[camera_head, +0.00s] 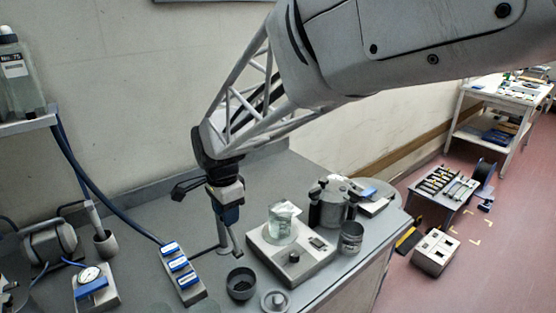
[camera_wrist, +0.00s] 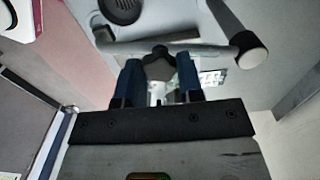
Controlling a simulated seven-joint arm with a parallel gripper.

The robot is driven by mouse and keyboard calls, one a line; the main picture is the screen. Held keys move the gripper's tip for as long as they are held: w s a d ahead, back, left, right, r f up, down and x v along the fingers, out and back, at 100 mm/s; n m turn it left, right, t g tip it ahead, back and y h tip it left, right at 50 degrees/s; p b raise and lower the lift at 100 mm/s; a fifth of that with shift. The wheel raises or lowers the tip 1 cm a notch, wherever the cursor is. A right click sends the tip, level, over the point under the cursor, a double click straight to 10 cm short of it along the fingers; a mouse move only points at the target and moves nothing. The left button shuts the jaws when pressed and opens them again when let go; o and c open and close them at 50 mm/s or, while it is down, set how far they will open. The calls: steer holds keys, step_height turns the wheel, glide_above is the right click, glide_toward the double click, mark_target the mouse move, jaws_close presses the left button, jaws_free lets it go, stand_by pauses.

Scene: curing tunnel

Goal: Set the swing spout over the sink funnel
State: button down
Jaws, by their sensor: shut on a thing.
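My gripper (camera_head: 230,212) is low over the grey bench. Its blue fingers (camera_wrist: 158,82) are shut on the dark knob (camera_wrist: 158,66) of the swing spout. The spout is a silver tube (camera_wrist: 205,46) lying across the wrist view, with a pale capped end at right. In the head view its thin rod and down-turned tip (camera_head: 238,248) show below my gripper. A dark round cup (camera_head: 241,284), which looks like the sink funnel, sits in front of the tip. In the wrist view the cup (camera_wrist: 121,10) is beyond the tube's left end. The tip looks beside the cup, not above it.
A scale (camera_head: 291,256) with a glass beaker (camera_head: 282,224) stands close to the right. A blue-switched strip (camera_head: 181,270) is at left. A steel pot (camera_head: 332,204) and a tin (camera_head: 351,238) stand farther right. A small lid (camera_head: 275,302) lies at the front.

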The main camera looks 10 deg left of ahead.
steer(key=c, duration=0.8)
jaws_free()
steer(key=shift+o, duration=0.2)
steer(key=shift+r, duration=0.2)
steer(key=shift+r, duration=3.75)
